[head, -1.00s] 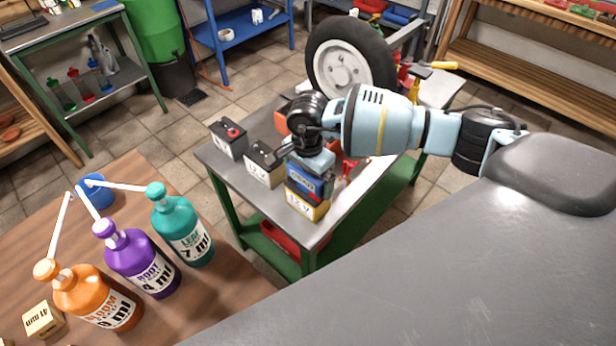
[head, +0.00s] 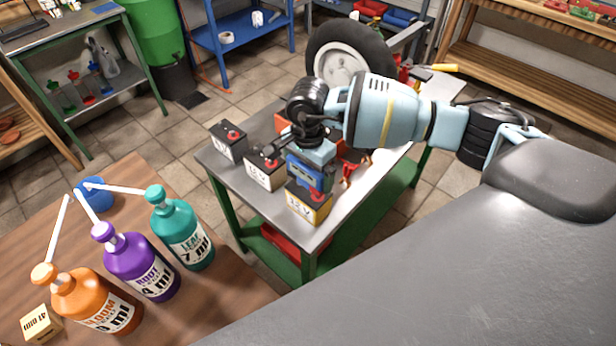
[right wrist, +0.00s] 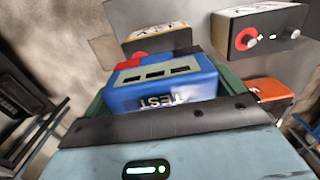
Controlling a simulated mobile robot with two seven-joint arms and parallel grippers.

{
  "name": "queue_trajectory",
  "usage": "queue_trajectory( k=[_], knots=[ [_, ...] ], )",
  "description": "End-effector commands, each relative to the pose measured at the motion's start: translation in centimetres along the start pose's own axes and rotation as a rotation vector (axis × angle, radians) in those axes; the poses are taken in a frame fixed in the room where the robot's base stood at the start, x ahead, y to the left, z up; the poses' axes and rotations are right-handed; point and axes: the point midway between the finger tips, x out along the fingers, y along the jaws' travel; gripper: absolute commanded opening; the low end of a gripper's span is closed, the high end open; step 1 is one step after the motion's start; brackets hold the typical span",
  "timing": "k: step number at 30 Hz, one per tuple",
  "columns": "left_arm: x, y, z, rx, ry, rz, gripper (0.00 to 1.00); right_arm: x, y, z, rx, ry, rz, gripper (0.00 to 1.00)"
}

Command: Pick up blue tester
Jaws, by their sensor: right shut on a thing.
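The blue tester (head: 306,173) is between the fingers of my right gripper (head: 312,160) in the head view, just above the front battery. My right gripper is shut on it. In the right wrist view the blue tester (right wrist: 165,84) fills the space beyond the gripper's edge, its "TEST" label upside down. The front battery (head: 308,208), with a yellow and white face, stands below the tester on the grey table. Whether the tester still touches the battery I cannot tell. My left gripper is not in view.
Two more batteries, a middle one (head: 262,172) and a left one (head: 229,143), stand on the metal-topped green table (head: 335,222). A wheel (head: 345,65) stands behind my right arm. Bottles (head: 140,268) stand on the wooden table at left.

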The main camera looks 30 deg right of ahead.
Motion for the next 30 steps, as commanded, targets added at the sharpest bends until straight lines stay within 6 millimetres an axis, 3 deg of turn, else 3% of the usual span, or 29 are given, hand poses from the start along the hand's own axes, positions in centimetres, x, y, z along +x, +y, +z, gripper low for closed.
queue_trajectory(
  k=[18,30],
  knots=[
    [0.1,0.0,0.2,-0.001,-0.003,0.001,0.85,-1.4,9.4,9.6,-0.004,-0.002,0.001,0.63],
    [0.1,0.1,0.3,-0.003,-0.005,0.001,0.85,-1.7,11.2,11.5,0.0,0.0,0.0,0.63]
  ],
)
